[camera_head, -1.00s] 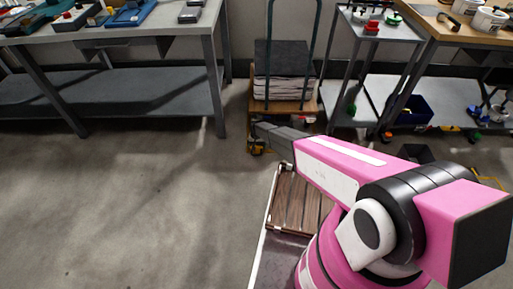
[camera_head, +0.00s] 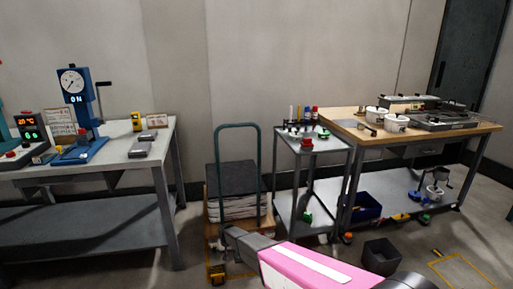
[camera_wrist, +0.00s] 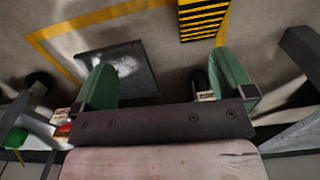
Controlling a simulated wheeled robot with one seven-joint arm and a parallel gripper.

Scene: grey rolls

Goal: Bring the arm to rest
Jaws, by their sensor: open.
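My arm (camera_head: 305,267) is pink with dark joints and reaches in from the bottom of the head view. Its grey front end lies in front of the hand cart, and my fingers cannot be made out there. In the wrist view my gripper (camera_wrist: 168,75) shows two green fingers set wide apart on a dark bar. It is open, with nothing between the fingers but the floor and a dark square object (camera_wrist: 135,72) beyond. A pale pinkish surface fills the bottom of that view.
A hand cart (camera_head: 236,178) with stacked sheets stands ahead, between a grey bench (camera_head: 80,228) at left and a small shelf trolley (camera_head: 325,185). A wooden-topped table (camera_head: 350,130) is at right. A dark bin (camera_head: 380,257) and yellow floor marking (camera_head: 462,268) lie at lower right.

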